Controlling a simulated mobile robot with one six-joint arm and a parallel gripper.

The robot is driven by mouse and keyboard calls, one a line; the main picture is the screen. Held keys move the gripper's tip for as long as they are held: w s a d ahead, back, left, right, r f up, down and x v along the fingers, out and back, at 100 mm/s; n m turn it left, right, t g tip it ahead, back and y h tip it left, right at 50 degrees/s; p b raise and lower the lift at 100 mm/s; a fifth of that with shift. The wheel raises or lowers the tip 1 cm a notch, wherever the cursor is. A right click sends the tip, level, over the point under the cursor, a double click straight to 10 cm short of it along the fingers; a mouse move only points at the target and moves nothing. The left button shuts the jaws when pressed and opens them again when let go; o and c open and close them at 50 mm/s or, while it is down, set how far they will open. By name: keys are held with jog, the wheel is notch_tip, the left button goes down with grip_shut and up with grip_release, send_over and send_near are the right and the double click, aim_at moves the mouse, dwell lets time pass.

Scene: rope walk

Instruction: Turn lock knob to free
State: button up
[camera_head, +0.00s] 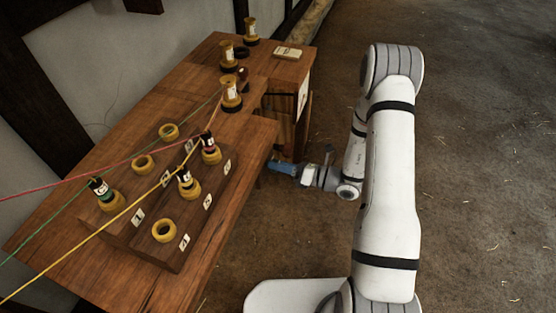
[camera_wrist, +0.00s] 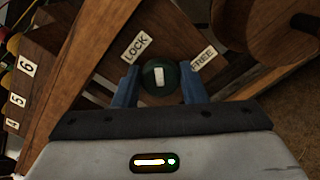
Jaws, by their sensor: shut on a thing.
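In the wrist view a round dark green lock knob (camera_wrist: 149,84) with a white bar mark sits between a LOCK label (camera_wrist: 135,46) at its upper left and a FREE label (camera_wrist: 203,58) at its upper right. The white bar stands about upright in the picture, between the two labels. My gripper (camera_wrist: 159,76) is shut on the knob, one blue finger on each side. In the head view my gripper (camera_head: 282,167) is low at the right side of the wooden bench (camera_head: 100,271); the knob is hidden there.
On the bench, a numbered peg block (camera_head: 150,262) has yellow rings and several spools with red, green and yellow cords running left. More spools, including one spool (camera_head: 231,97), stand farther back beside a pale block (camera_head: 288,52). The floor (camera_head: 470,180) to the right is open.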

jog(key=m+p, duration=0.3)
jog(key=m, duration=0.3)
jog(key=m+p, duration=0.3)
jog(key=m, duration=0.4)
jog(key=shift+w+d+f, duration=0.15)
jog(key=shift+w, duration=0.05)
jog(key=shift+m, duration=0.3)
jog(key=o, duration=0.9)
jog(key=shift+o, duration=0.2)
jog(key=shift+f, duration=0.1)
